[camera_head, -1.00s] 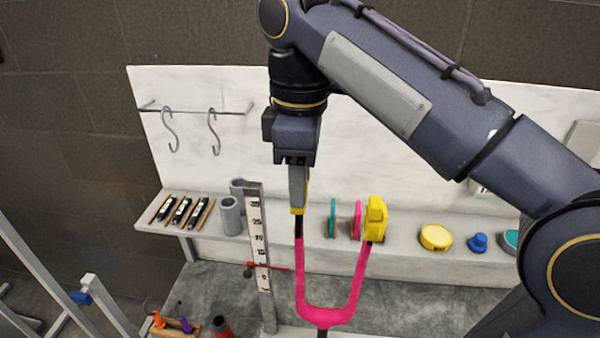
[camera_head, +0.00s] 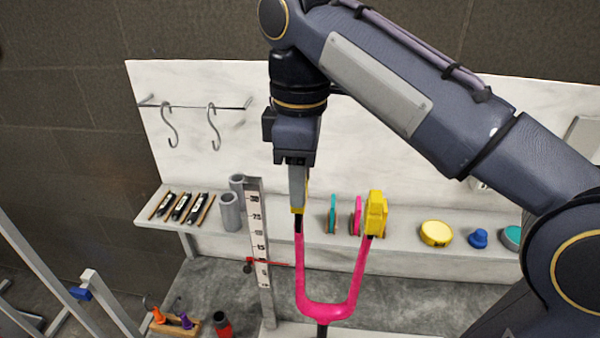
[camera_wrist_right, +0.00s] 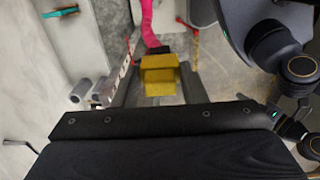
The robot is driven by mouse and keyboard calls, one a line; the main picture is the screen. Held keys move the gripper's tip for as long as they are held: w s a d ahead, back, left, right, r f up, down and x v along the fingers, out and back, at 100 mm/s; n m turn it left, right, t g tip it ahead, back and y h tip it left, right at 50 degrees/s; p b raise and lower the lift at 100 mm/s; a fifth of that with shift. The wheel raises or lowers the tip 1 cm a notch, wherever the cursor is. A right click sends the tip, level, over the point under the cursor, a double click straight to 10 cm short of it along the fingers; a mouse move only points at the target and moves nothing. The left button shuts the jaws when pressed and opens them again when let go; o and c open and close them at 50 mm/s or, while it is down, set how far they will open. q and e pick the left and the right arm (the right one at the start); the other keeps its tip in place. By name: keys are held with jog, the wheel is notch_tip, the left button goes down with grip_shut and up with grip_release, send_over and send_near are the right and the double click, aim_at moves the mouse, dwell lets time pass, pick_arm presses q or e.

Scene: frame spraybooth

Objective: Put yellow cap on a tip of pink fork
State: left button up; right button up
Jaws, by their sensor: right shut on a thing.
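The pink fork (camera_head: 325,308) stands upright with two prongs on a dark stem; its prong ends are dark. My right gripper (camera_head: 297,208) points down directly above the left prong. It is shut on a yellow cap (camera_wrist_right: 158,75), which fills the space between the fingers in the right wrist view. In the head view only a little yellow shows at the fingertips, touching or nearly touching the dark prong end. I cannot tell how far the cap covers it. Another yellow piece (camera_head: 376,213) shows at the top of the right prong; whether it sits on it or behind is unclear. My left gripper is out of view.
A shelf (camera_head: 400,262) behind the fork holds teal and pink discs, a yellow round tub (camera_head: 436,233), a blue knob (camera_head: 478,239) and grey tubes (camera_head: 230,212). An upright scale (camera_head: 259,235) with a red pointer stands close left of the fork.

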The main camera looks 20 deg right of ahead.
jog(key=shift+f+b, duration=0.9)
jog(key=shift+f, duration=0.55)
jog(key=o, duration=1)
notch_tip(320, 180, up, 7)
jog(key=p, duration=0.3)
jog(key=shift+p, duration=0.4)
jog(key=shift+r+p, duration=0.4)
jog(key=shift+r, duration=0.05)
jog(key=shift+f, duration=0.1)
